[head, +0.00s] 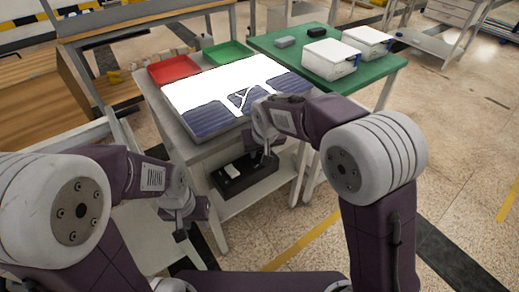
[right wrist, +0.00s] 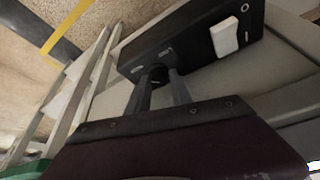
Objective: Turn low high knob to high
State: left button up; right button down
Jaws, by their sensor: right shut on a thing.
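The black control box (head: 222,186) sits on the lower shelf under the table in the head view. It fills the upper middle of the right wrist view (right wrist: 190,40), with a white rocker switch (right wrist: 224,38) on its face. The dark round low high knob (right wrist: 157,73) is near the other end of that face. My right gripper (right wrist: 156,88) has its fingers on either side of the knob and is shut on it. The knob's pointer and the small markings cannot be read. In the head view my right gripper (head: 268,160) is at the box's right end. My left gripper (head: 181,234) hangs low, away from the box; its finger gap is unclear.
On the table above lie a solar panel (head: 214,114), a red tray (head: 173,70) and a green tray (head: 228,53). A green table (head: 376,82) with white bins (head: 330,58) stands at the right. The table frame and legs (head: 207,222) surround the shelf.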

jog(key=shift+m, duration=0.3)
jog(key=c, duration=1.1)
grip_release()
jog(key=shift+c, duration=0.2)
jog(key=a+p+v, duration=0.1)
jog(key=p+v, duration=0.2)
jog(key=v, duration=0.6)
jog(key=shift+d+p, duration=0.3)
jog(key=shift+d, duration=0.15)
jog(key=shift+d, duration=0.1)
